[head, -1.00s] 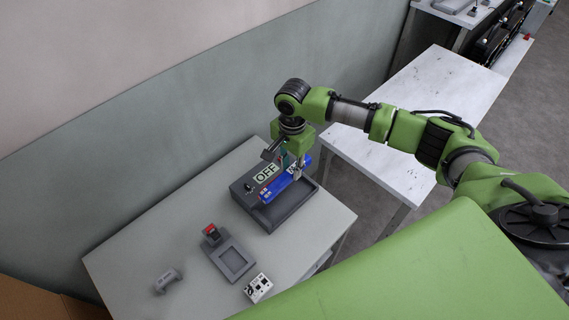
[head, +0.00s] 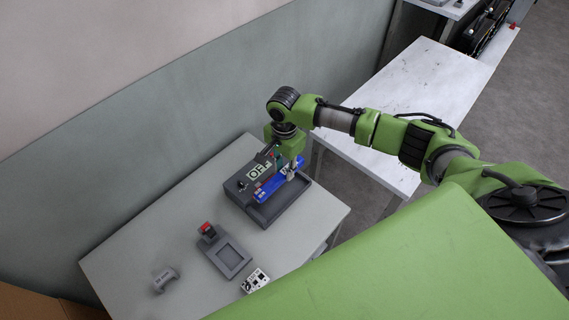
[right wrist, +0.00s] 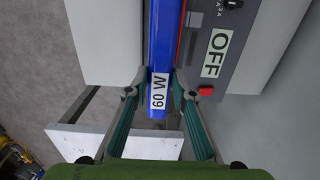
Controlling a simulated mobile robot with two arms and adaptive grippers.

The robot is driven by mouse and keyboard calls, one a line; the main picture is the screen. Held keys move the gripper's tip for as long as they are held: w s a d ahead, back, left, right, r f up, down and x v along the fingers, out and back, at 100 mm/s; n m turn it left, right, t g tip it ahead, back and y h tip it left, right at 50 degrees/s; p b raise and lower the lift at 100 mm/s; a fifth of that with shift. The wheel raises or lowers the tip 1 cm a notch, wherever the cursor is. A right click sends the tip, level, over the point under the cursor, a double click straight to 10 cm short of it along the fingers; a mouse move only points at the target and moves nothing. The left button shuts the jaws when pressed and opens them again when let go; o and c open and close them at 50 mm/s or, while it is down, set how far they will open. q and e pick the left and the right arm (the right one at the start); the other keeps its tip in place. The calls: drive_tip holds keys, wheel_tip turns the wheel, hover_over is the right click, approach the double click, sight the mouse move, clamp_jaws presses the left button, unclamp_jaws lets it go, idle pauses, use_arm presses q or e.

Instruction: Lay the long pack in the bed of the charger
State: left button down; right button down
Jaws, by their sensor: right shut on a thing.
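The long pack (head: 271,189) is a blue bar with a white "60 W" label (right wrist: 158,91) near one end. My right gripper (head: 289,172) points down and is shut on it near the labelled end; its two fingers (right wrist: 155,94) flank the pack in the right wrist view. The charger (head: 234,190) is a dark grey box with an "OFF" sign, a knob and a shallow tray-like bed (head: 287,205) on its front side. The pack lies along the "OFF" panel, over the bed's back part. I cannot tell whether it touches the bed. My left gripper is not in view.
On the same grey table (head: 150,235) are a grey holder (head: 228,256) with a red part, a small white block (head: 256,281) and a small grey piece (head: 164,280). A white table (head: 430,90) stands behind, to the right. The table's left part is mostly clear.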

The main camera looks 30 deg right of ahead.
drive_tip(key=shift+f+b, duration=1.35)
drive_tip(key=shift+f, duration=2.3)
drive_tip(key=shift+f+b, duration=0.45)
drive_tip(key=shift+f, duration=1.05)
drive_tip(key=c, duration=1.6)
unclamp_jaws()
drive_tip(key=shift+c, duration=0.2)
drive_tip(key=shift+s+r, duration=0.1)
drive_tip(key=shift+r, duration=0.05)
